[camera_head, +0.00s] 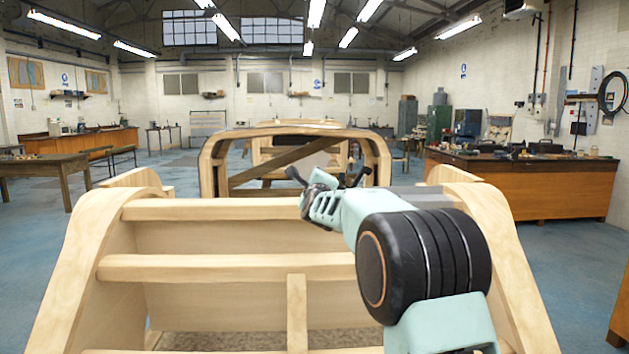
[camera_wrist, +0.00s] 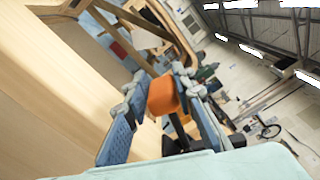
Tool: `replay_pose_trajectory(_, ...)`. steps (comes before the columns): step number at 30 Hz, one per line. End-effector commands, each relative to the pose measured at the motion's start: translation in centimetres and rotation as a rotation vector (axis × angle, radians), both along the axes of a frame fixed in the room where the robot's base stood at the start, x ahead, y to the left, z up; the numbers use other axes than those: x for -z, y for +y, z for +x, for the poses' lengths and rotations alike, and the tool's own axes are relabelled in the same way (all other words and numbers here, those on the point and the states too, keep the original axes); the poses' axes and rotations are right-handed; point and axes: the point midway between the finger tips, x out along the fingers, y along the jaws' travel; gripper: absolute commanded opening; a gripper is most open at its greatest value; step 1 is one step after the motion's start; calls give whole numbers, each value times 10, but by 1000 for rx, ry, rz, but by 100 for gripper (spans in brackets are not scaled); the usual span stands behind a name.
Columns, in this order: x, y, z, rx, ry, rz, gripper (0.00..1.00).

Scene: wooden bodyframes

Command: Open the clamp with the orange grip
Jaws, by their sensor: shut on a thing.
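The clamp's orange grip (camera_wrist: 164,97) sits between the two fingers of my gripper (camera_wrist: 160,86) in the wrist view. The fingers are shut on it, one on each side. A dark part, seemingly of the clamp, shows just below the grip, but most of the clamp is hidden. In the head view my gripper (camera_head: 322,190) is at the far top rail of the near wooden bodyframe (camera_head: 225,267). The orange grip cannot be made out there, and I cannot tell whether the clamp's jaws are open or closed.
More wooden bodyframes (camera_head: 213,165) stand behind the near one. An orange-fronted workbench (camera_head: 520,188) is at the right and a wooden table (camera_head: 48,166) at the left. Pale wooden boards (camera_wrist: 62,95) fill the wrist view's left.

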Motion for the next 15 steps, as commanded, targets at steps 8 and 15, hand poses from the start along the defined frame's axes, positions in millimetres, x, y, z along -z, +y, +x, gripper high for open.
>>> replay_pose_trajectory(8,6,-1,0,1,10,3,41)
replay_pose_trajectory(15,3,-1,0,1,5,2,41)
